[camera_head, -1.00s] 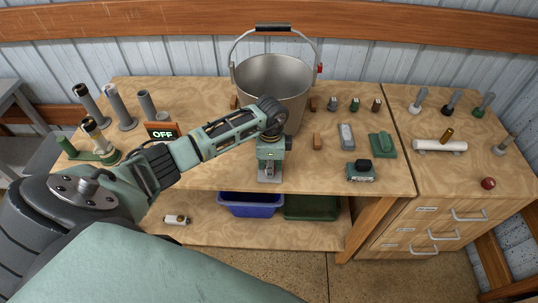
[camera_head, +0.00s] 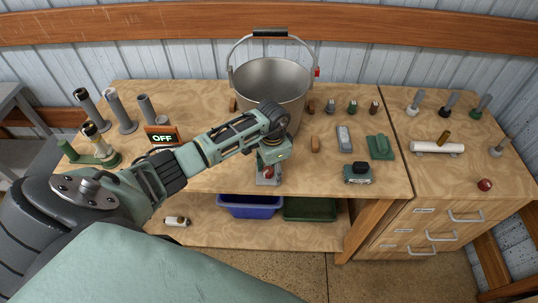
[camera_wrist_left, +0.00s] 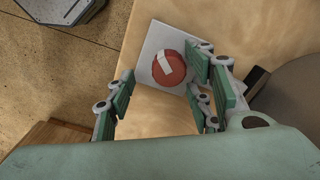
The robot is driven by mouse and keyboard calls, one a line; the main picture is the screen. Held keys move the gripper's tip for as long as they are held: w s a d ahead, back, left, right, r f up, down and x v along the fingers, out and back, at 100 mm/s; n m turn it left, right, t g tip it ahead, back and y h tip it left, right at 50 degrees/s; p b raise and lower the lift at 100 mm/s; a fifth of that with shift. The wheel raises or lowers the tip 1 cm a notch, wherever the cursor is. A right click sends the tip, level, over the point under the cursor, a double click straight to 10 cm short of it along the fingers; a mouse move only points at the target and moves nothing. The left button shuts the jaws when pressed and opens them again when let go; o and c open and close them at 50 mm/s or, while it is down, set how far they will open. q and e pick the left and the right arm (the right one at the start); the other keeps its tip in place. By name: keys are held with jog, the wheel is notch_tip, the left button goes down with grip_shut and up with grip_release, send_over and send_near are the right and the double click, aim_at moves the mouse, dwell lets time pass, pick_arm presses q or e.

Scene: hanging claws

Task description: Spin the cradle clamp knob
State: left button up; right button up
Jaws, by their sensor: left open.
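A round red knob (camera_wrist_left: 168,68) with a white stripe sits on a pale square plate (camera_wrist_left: 150,55) in the left wrist view. The knob also shows in the head view (camera_head: 268,172), on the worktop near its front edge. My left gripper (camera_wrist_left: 160,94) is open, its fingers spread on either side of the space in front of the knob. The knob appears nearer to the right-hand fingers; I cannot tell whether they touch it. In the head view my left gripper (camera_head: 270,163) hangs just above the plate and partly hides it. My right gripper is not in view.
A metal bucket (camera_head: 272,82) stands behind my left arm. Small blocks and a green clamp-like item (camera_head: 360,173) lie to the right. Blue and green bins sit on the lower shelf.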

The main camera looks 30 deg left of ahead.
aim_at(271, 171)
pick_arm(q)
jog(key=shift+s+a+r, duration=0.15)
jog(key=shift+s+r, duration=0.05)
jog(key=shift+r, duration=2.8)
